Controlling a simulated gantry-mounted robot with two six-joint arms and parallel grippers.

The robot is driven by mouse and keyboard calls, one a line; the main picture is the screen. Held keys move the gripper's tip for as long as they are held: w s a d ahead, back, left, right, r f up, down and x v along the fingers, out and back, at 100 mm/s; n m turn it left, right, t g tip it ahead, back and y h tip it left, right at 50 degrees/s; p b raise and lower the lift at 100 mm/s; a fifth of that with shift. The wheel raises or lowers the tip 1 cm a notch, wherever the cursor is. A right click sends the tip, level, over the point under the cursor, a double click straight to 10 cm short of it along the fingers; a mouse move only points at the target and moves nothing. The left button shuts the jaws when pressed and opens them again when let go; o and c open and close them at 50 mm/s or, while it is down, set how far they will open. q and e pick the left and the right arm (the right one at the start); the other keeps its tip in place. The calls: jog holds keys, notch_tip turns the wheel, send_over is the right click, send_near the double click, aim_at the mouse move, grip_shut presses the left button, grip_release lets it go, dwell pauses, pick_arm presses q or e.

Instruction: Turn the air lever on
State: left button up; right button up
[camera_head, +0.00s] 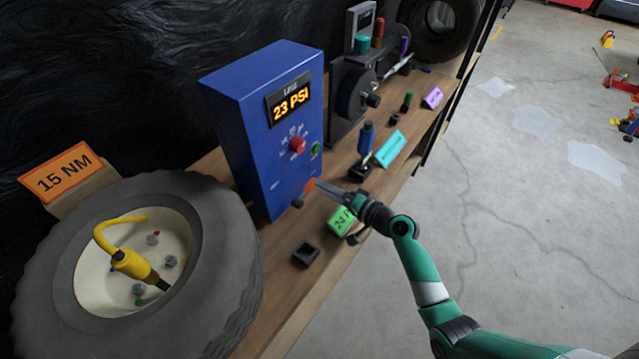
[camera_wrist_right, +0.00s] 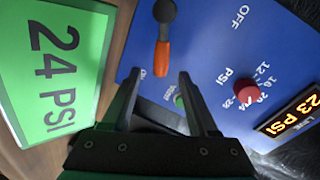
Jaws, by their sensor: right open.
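The blue air box (camera_head: 262,140) stands on the bench with a lit 23 PSI display. Its air lever (camera_head: 309,185) has an orange part and a dark rounded end, low on the front face. In the right wrist view the lever (camera_wrist_right: 162,58) lies just beyond my fingertips, with the dark end farther away. An OFF label (camera_wrist_right: 241,15) shows on the panel; another label near the lever is too partly hidden to read surely. My right gripper (camera_head: 318,186) is open at the lever; it also shows in the wrist view (camera_wrist_right: 158,82). Contact is unclear. My left gripper is not in view.
A red knob (camera_head: 297,144) and green button (camera_head: 316,149) sit above the lever. A green 24 PSI card (camera_head: 341,221) and a small black block (camera_head: 305,253) are close by on the bench. A tyre (camera_head: 235,230) with a yellow tool (camera_head: 132,265) stands left.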

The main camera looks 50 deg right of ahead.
jog(key=s, duration=0.2)
jog(key=s+r+p, duration=0.1)
jog(key=s, duration=0.2)
jog(key=s+p, duration=0.1)
jog(key=s, duration=0.2)
jog(key=shift+s+a+r, duration=0.2)
jog(key=shift+s+r, duration=0.05)
